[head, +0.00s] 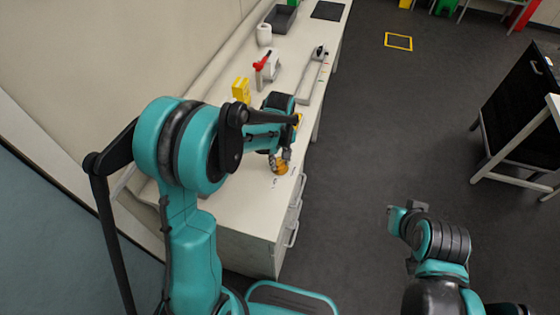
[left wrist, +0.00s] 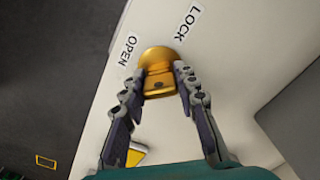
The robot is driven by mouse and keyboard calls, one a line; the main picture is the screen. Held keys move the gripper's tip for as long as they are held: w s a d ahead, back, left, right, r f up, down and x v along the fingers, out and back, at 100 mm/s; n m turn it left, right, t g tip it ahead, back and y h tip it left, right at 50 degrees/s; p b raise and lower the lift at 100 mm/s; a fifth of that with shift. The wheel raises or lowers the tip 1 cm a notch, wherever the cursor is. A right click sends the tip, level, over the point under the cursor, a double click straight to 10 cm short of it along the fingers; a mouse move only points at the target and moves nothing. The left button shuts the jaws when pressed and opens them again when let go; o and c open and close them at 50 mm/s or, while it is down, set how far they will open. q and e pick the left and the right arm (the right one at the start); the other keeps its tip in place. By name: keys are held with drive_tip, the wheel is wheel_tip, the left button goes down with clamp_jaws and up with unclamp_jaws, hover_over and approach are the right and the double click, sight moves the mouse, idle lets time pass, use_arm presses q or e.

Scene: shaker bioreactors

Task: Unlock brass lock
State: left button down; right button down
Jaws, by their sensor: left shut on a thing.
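The brass lock (left wrist: 158,67) is a round gold knob on the white bench top, between the printed labels OPEN (left wrist: 127,49) and LOCK (left wrist: 188,23). My left gripper (left wrist: 159,82) is shut on it, with one finger on each side of the lock's raised grip. In the head view the lock (head: 281,168) shows at the near end of the bench under my left gripper (head: 280,160).
Drawer handles (head: 292,235) stick out from the bench's right side.

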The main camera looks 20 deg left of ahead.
use_arm(q)
drive_tip(key=m, duration=0.4)
drive_tip(key=shift+b, duration=0.35)
drive_tip(key=shift+m, duration=0.4)
drive_tip(key=m, duration=0.4)
drive_tip(key=shift+b, duration=0.35)
drive_tip(key=c, duration=1.1)
unclamp_jaws()
drive_tip(key=shift+o, duration=0.2)
